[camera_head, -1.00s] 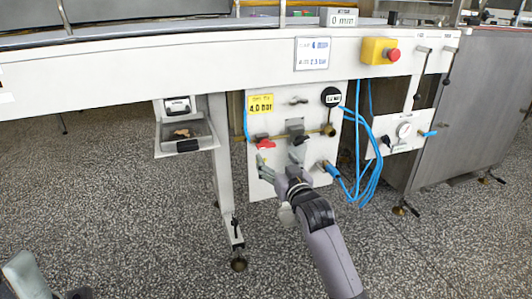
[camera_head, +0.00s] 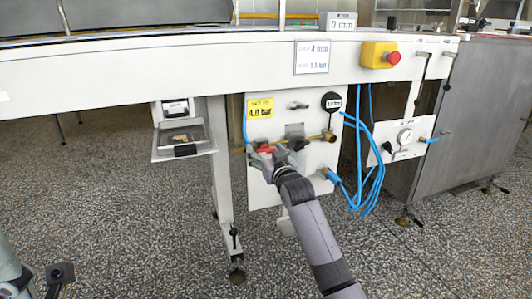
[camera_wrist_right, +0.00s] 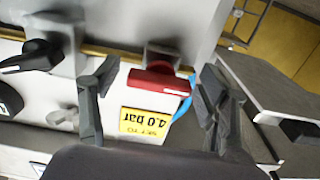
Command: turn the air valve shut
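A red valve handle (camera_head: 265,149) sits on a brass pipe on the white panel (camera_head: 262,185) under the machine. In the right wrist view the red handle (camera_wrist_right: 160,80) lies roughly along the pipe (camera_wrist_right: 100,50). My right gripper (camera_head: 268,157) is at the red handle and partly covers it. In the wrist view its two fingers (camera_wrist_right: 153,100) stand wide apart, one on each side of the handle, with visible gaps. A black handle (camera_wrist_right: 32,57) is farther along the panel. Part of my left arm shows at the lower left; its finger state is unclear.
A yellow label (camera_head: 260,108) reads 4.0 bar. A round black gauge (camera_head: 332,101) and blue hoses (camera_head: 365,170) are to the right. A small tray (camera_head: 185,141) hangs left of the machine leg (camera_head: 221,165). The floor in front is clear.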

